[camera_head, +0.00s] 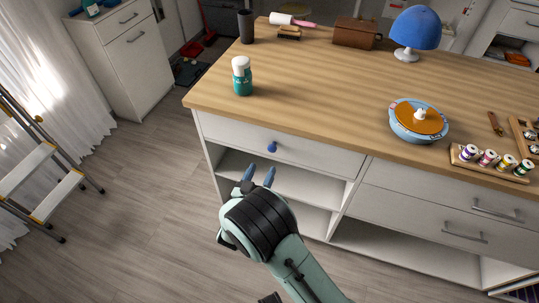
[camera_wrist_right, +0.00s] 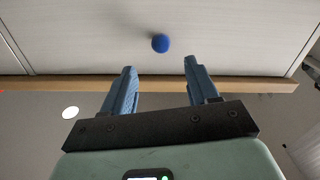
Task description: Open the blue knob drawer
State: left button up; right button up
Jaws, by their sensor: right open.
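The blue knob (camera_head: 272,147) sits on the front of a white drawer (camera_head: 318,153) at the left end of the wooden-topped unit. The drawer looks closed, flush with the unit's front. My right gripper (camera_head: 259,175) is open and empty, below and in front of the knob. In the right wrist view, the blue knob (camera_wrist_right: 160,43) lies ahead of the open fingers (camera_wrist_right: 160,85), roughly centred between them, with a gap left to it. My left gripper is not in view.
Open shelves (camera_head: 285,180) lie under the drawer. The wooden top (camera_head: 330,85) carries a teal bottle (camera_head: 242,78), a round blue container (camera_head: 418,121) and a blue lamp (camera_head: 415,30). A stepladder (camera_head: 40,180) stands at the far left, with clear floor between.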

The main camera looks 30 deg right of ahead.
aim_at(271, 151)
jog(key=x, duration=0.8)
jog(key=shift+w+b, duration=0.15)
jog(key=shift+b, duration=0.2)
jog(key=shift+c, duration=0.2)
grip_shut()
